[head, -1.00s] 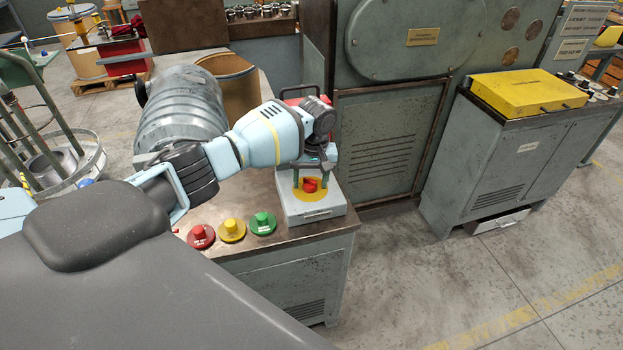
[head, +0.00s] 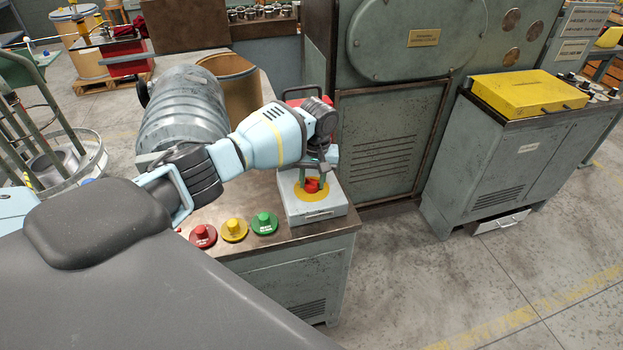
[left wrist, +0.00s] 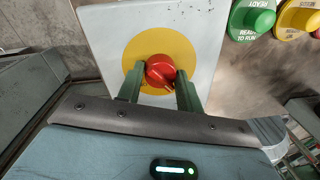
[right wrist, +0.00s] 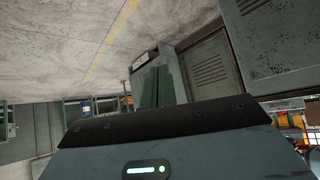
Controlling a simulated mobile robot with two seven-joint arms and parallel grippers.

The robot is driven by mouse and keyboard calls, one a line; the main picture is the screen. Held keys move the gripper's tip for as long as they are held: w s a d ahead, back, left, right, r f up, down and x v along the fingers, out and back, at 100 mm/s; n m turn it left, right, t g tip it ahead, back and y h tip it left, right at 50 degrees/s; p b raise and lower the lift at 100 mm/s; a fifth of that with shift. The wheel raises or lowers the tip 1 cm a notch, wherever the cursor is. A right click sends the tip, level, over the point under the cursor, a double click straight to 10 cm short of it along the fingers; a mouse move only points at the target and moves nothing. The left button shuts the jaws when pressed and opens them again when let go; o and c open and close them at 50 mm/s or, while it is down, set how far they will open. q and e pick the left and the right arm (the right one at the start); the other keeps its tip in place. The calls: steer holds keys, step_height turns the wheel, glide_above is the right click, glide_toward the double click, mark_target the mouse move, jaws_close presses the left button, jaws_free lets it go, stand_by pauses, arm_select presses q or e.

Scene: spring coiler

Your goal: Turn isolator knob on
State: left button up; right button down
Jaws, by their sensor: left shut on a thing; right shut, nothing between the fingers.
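The isolator knob (head: 312,185) is red and sits on a yellow disc (head: 301,195) on top of a grey box (head: 318,211) at the bench corner. My left gripper (head: 312,180) reaches down over the box from behind. In the left wrist view its green fingers (left wrist: 161,86) are closed on both sides of the red knob (left wrist: 160,68). The knob's lower part is partly hidden between the fingers. My right gripper (right wrist: 158,82) shows only in the right wrist view, its fingers shut together with nothing between them, over the floor.
Red (head: 202,236), yellow (head: 234,230) and green (head: 264,223) push buttons stand left of the box on the bench. A large grey ribbed cylinder (head: 180,108) lies behind my left arm. A grey cabinet with a yellow lid (head: 529,93) stands right, across open floor.

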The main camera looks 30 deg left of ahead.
mark_target(312, 186)
arm_select(q)
steer(key=m, duration=0.3)
steer(key=shift+r+p, duration=0.1)
steer(key=shift+p, duration=0.3)
steer(key=m, duration=0.4)
steer(key=shift+d, duration=0.1)
steer(key=m+p, duration=0.1)
steer(key=m, duration=0.4)
steer(key=shift+s+t, duration=0.1)
steer(key=shift+t, duration=0.3)
steer(key=shift+f+m, duration=0.2)
steer(key=shift+m, duration=2.2)
arm_select(e)
steer(key=shift+w+d+r+t, duration=0.15)
steer(key=shift+w+r+t, duration=0.05)
steer(key=shift+w+r, duration=0.45)
steer(key=shift+w+d+r+t, duration=0.15)
steer(key=shift+w+r+t, duration=0.05)
steer(key=shift+w+r, duration=0.4)
arm_select(q)
steer(key=shift+s, duration=0.1)
arm_select(e)
steer(key=shift+s+r, duration=0.1)
arm_select(q)
steer(key=o, duration=1)
steer(key=shift+r, duration=0.1)
